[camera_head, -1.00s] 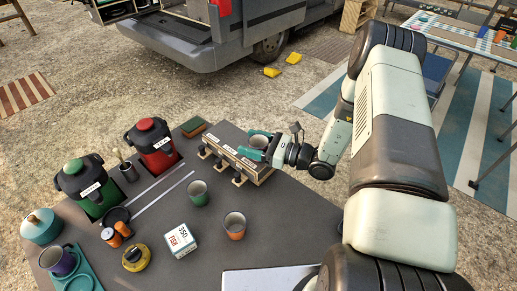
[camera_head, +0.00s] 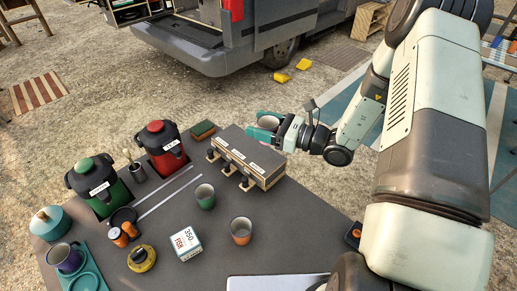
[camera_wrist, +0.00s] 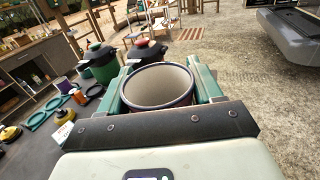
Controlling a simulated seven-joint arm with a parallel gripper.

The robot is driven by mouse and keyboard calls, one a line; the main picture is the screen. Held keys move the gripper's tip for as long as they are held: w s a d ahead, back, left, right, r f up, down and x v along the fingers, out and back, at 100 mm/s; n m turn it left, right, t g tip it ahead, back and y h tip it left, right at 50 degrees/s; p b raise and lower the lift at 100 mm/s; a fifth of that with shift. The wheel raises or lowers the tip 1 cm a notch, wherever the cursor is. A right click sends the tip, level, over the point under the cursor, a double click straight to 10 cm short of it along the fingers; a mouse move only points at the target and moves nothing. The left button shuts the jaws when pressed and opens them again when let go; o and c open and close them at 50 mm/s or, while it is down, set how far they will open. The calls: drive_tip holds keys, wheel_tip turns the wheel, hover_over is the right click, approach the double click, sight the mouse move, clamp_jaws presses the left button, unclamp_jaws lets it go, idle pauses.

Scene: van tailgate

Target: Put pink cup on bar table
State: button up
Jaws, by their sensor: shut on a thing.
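My gripper (camera_head: 266,124) is shut on a cup (camera_head: 269,120), held upright above the far edge of the dark table, just beyond the wooden hook rack. In the wrist view the cup (camera_wrist: 160,84) sits between the green fingers, with a dark purplish rim, a cream inside and a partly hidden pinkish-mauve outside. The dark table (camera_head: 215,262) carries the other camp things. I cannot tell whether it is the bar table; part of another table (camera_head: 505,50) shows at the upper right.
On the dark table stand the rack (camera_head: 247,160), a green jug (camera_head: 98,186), a red jug (camera_head: 162,148), a green cup (camera_head: 205,196), an orange cup (camera_head: 241,231), a purple cup (camera_head: 66,258) and a white box (camera_head: 186,243). The van (camera_head: 215,45) stands behind.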

drive_tip(key=shift+r, duration=0.4)
drive_tip(key=shift+s, duration=0.1)
drive_tip(key=s+d+f+n+g, duration=0.1)
drive_tip(key=s+f+g, duration=0.1)
drive_tip(key=s+f, duration=0.1)
drive_tip(key=s+d+f+n+g+y, duration=0.1)
drive_tip(key=s+d+f+n+g, duration=0.1)
drive_tip(key=s+f+g, duration=0.1)
drive_tip(key=s+d+f+n+g, duration=0.2)
drive_tip(key=s+f, duration=0.2)
drive_tip(key=f, duration=0.3)
drive_tip(key=shift+s+g+y, duration=0.3)
drive_tip(key=shift+d+f, duration=0.1)
drive_tip(key=shift+f, duration=2.25)
drive_tip(key=shift+f, duration=0.1)
drive_tip(key=o, duration=0.8)
